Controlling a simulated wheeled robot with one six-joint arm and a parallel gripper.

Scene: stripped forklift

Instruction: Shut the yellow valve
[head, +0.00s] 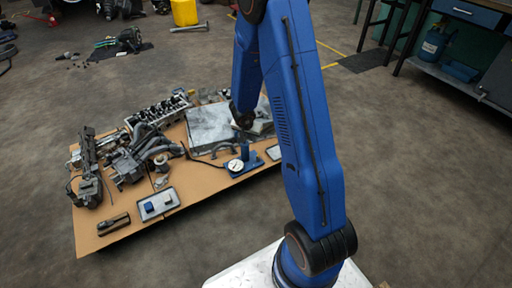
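I cannot make out a yellow valve in the head view. My blue arm crosses the middle of the view and bends down to the board. My gripper (243,121) is small and dark, at the right end of a flat grey metal box (212,128). The arm hides part of that area, and I cannot tell whether the gripper touches anything or whether its fingers are open. A small blue fixture with a round white dial (235,165) stands on the board just in front of the gripper.
The brown board (95,228) carries engine parts, a cylinder head (160,110), a pipe manifold (140,150) and a small tray (158,204). A yellow container (185,12) stands on the floor behind. A workbench (470,85) is at the right. Floor between is clear.

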